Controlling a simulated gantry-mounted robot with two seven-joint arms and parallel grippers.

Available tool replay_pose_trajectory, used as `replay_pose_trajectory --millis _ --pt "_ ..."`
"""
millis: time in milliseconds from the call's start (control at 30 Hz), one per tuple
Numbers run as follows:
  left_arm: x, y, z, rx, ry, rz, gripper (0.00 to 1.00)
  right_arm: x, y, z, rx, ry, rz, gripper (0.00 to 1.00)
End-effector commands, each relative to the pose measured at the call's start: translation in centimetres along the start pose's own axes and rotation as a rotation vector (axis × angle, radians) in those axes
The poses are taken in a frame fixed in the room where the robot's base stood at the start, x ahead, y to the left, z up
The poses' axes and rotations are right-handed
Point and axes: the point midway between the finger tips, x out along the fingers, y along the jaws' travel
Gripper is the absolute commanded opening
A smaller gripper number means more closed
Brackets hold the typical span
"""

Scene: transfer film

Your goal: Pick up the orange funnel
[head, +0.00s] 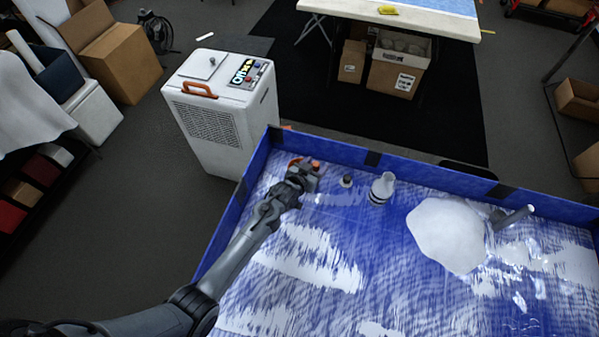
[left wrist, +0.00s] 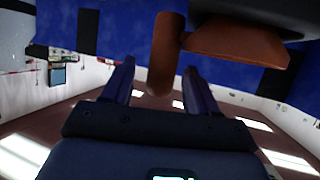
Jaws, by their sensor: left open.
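The orange funnel (head: 315,165) is at the far left corner of the blue-walled table, partly hidden by my left gripper (head: 303,174). In the left wrist view its narrow stem (left wrist: 164,52) and part of its wider body (left wrist: 235,46) show. My left gripper (left wrist: 160,66) is open, one finger on each side of the stem's end in that view. Gaps show between stem and fingers; I see no clear contact. The funnel's full shape and how it rests are hidden. My right gripper is not in view.
A small dark-topped item (head: 346,181) and a white banded flask (head: 382,189) stand right of my left gripper. Farther right are a white mound (head: 447,235) and a grey rod-like item (head: 513,218). A raised blue wall (head: 420,171) edges the table. The table's front is clear.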

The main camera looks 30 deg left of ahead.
Motion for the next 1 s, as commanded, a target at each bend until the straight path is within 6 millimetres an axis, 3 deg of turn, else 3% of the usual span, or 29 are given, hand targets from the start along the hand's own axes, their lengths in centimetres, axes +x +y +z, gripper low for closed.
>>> replay_pose_trajectory --millis 267,633,1000 --pt "0.12 -0.01 -0.06 0.000 0.001 0.000 0.55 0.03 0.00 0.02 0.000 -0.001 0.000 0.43" --pt "0.10 -0.03 -0.03 0.000 0.000 0.000 0.00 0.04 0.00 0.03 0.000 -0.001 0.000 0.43" --pt "0.03 -0.03 -0.26 0.001 0.002 -0.001 0.00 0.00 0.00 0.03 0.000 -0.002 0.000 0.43"
